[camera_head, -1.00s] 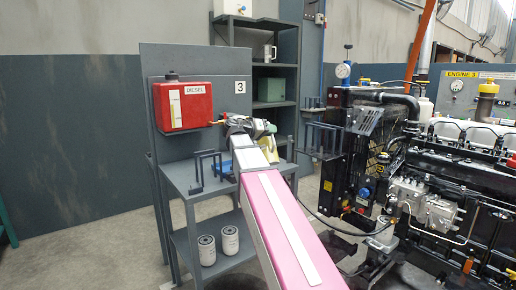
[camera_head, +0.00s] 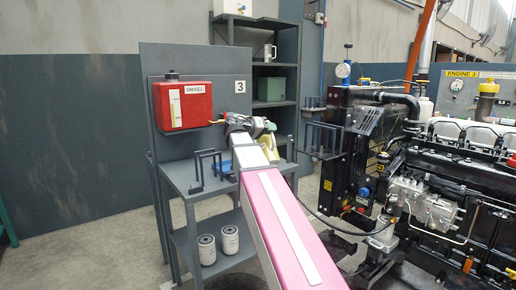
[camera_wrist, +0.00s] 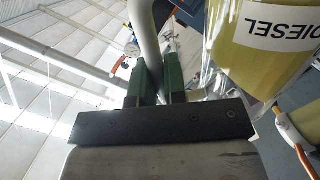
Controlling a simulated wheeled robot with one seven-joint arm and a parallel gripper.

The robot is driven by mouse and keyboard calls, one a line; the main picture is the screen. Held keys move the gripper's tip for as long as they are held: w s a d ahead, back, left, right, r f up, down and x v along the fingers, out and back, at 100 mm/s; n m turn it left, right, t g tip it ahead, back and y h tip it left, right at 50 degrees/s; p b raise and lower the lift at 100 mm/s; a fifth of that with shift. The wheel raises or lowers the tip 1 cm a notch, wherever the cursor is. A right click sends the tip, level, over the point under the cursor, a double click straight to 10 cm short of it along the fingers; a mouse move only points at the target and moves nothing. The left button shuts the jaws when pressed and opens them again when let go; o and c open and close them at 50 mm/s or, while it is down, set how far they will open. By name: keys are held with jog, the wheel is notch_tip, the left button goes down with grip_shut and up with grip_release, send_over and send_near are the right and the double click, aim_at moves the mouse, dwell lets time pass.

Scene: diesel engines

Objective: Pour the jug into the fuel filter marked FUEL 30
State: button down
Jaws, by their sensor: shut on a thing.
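In the wrist view a clear jug (camera_wrist: 235,65) with yellow liquid and a DIESEL label hangs at the upper right. Its label reads upside down there. My gripper (camera_wrist: 161,78), with green fingers, is shut on the jug's pale handle (camera_wrist: 143,30). In the head view the jug (camera_head: 267,146) shows as a yellowish patch beyond my arm, above the bench, mostly hidden. Two white filters stand on the bench's lower shelf, a left one (camera_head: 207,251) and a right one (camera_head: 229,240). Their print is too small to read, and no FUEL 30 mark is legible.
A red DIESEL tank (camera_head: 185,105) with a tap is mounted on the panel marked 3. Dark upright brackets (camera_head: 209,167) stand on the bench top (camera_head: 178,178). A black engine (camera_head: 450,190) fills the right side. Shelves stand behind.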

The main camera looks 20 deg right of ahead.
jog(key=shift+w+r+n, duration=0.2)
jog(key=shift+r+n, duration=0.1)
jog(key=shift+r, duration=0.1)
dwell(1.2)
jog(key=shift+w+a+r+n+p, duration=0.15)
jog(key=shift+w+n+p, duration=0.25)
jog(key=shift+n+p, duration=0.45)
dwell(3.6)
